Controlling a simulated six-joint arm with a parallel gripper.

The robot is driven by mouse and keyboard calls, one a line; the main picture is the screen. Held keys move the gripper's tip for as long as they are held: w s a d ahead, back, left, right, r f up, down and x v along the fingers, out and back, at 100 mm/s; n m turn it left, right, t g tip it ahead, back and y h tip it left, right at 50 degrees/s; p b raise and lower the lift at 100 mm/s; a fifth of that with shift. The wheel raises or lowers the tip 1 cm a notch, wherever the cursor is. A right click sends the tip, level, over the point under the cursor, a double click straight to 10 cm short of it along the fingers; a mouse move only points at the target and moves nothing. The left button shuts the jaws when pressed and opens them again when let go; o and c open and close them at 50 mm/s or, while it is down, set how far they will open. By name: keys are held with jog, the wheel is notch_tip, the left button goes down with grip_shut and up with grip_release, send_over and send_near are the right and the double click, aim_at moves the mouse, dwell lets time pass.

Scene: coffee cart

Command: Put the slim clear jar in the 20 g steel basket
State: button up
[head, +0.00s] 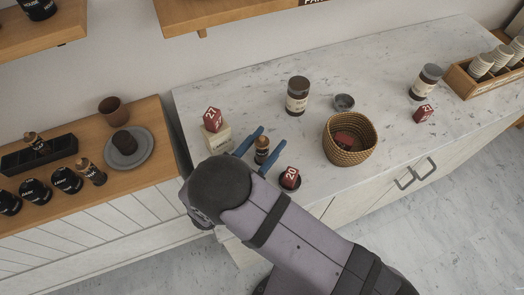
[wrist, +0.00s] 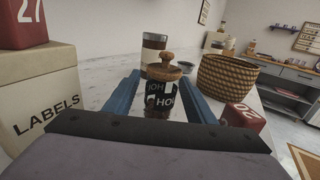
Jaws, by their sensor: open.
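A small slim jar (head: 262,151) with a wooden knob lid and a dark lettered label stands upright on the marble top; it also shows in the wrist view (wrist: 163,101). My gripper (head: 272,137) is open, its blue fingers on either side of the jar, apart from it as far as I can see. A red block marked 20 (head: 291,174) sits in or on a small dark round dish (head: 296,187), right of and nearer than the jar. This dish may be the 20 g steel basket; my arm partly hides that area.
A labels box (head: 217,139) with a red 27 block (head: 212,114) stands close left of my gripper. A woven basket (head: 349,151), a large brown jar (head: 298,95) and a grey bowl (head: 344,102) stand to the right and behind. The right counter is mostly clear.

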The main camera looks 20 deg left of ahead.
jog(key=shift+x, duration=0.8)
jog(key=c, duration=1.3)
jog(key=shift+o, duration=0.2)
jog(key=shift+r, duration=0.15)
notch_tip(320, 180, up, 10)
jog(key=b, duration=0.1)
jog(key=shift+b, duration=0.4)
